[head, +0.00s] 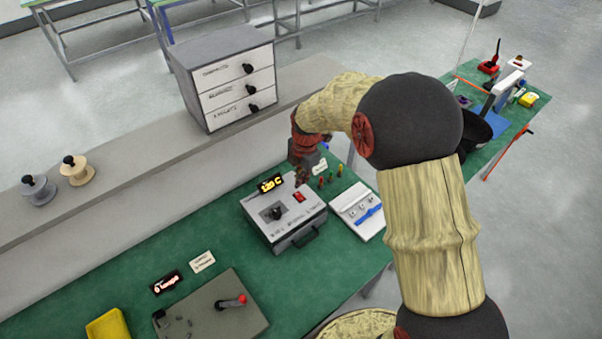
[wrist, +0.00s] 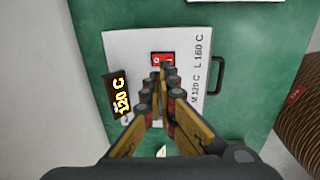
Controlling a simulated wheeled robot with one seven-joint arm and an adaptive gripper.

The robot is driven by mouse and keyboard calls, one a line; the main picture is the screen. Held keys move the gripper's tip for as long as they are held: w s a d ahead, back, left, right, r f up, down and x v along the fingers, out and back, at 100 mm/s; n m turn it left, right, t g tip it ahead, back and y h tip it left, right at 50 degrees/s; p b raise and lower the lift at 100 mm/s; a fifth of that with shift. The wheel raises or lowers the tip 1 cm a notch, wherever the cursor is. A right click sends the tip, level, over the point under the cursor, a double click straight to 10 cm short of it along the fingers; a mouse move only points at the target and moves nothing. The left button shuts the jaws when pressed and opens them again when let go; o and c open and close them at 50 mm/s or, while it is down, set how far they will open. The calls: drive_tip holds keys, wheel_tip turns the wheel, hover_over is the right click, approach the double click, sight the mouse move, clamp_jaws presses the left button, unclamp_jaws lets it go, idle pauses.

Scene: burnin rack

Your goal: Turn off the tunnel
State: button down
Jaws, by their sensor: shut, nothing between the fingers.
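The tunnel is a grey box with a pale top (head: 292,226) on the green bench, and it also shows in the wrist view (wrist: 130,55). It has a red rocker switch (head: 299,197), a dark knob (head: 274,213) and a front handle. Its display (head: 270,184) is lit and reads 120 C. My gripper (head: 301,180) is over the back part of the box, near the switch. In the wrist view my shut, empty gripper (wrist: 167,72) points at the red switch (wrist: 162,58) and overlaps its lower edge. I cannot tell whether they touch. The gripper hides the knob there.
A white tray (head: 348,201) with a blue item and several small coloured pieces stand right of the box. A grey plate with a red-tipped lever (head: 232,302) lies front left. A drawer cabinet (head: 228,75) stands on the shelf behind.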

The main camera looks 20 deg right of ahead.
sight(301, 198)
drive_tip(key=f, duration=0.4)
drive_tip(key=f+b, duration=0.1)
drive_tip(key=f, duration=0.2)
drive_tip(key=shift+w+a, duration=0.2)
drive_tip(key=shift+w, duration=0.2)
drive_tip(key=shift+f, duration=0.1)
drive_tip(key=shift+w+f, duration=0.15)
drive_tip(key=shift+f, duration=0.15)
drive_tip(key=shift+s, duration=0.2)
drive_tip(key=shift+s+d+f, duration=0.1)
drive_tip(key=shift+s+d, duration=0.15)
drive_tip(key=shift+s, duration=0.45)
